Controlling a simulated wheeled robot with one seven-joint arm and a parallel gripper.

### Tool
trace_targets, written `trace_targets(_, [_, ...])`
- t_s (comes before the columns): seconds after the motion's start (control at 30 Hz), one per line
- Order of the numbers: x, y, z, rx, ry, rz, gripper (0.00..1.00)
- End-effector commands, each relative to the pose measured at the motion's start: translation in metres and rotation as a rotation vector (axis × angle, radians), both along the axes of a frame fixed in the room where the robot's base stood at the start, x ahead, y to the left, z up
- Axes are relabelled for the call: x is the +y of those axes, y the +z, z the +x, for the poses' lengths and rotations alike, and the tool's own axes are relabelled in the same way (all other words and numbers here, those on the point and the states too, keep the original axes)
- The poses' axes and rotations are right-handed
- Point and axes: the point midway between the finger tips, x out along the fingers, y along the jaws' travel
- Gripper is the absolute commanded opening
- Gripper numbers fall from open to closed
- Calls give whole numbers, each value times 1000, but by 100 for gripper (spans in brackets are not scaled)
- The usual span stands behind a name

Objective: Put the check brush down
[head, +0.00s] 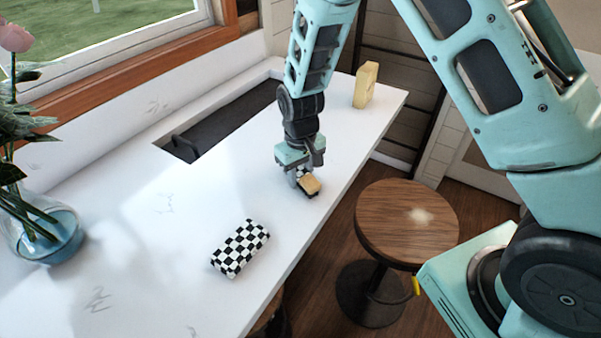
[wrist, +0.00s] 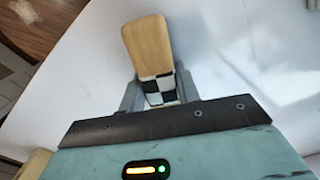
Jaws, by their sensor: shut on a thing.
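The check brush (head: 310,184) is in my gripper (head: 303,175), low over the white counter near its front edge. In the wrist view the brush (wrist: 148,45) shows a tan wooden end and a black-and-white checked part, with the checked part between the two fingers of my gripper (wrist: 160,92). My gripper points down and is shut on it. I cannot tell whether the brush's dark underside touches the counter.
A checked block (head: 240,248) lies on the counter (head: 165,270), nearer the camera. A pale yellow block (head: 365,85) stands at the far end. A dark sink recess (head: 225,118) lies behind my gripper. A flower vase (head: 45,235) is at left, a wooden stool (head: 405,220) in front.

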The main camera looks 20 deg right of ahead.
Motion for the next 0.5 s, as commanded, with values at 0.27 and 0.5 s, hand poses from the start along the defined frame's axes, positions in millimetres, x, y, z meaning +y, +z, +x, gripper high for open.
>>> trace_targets(0.27, [0, -1, 0, 1, 0, 0, 54])
trace_targets(0.5, [0, 7, 1, -3, 0, 1, 54])
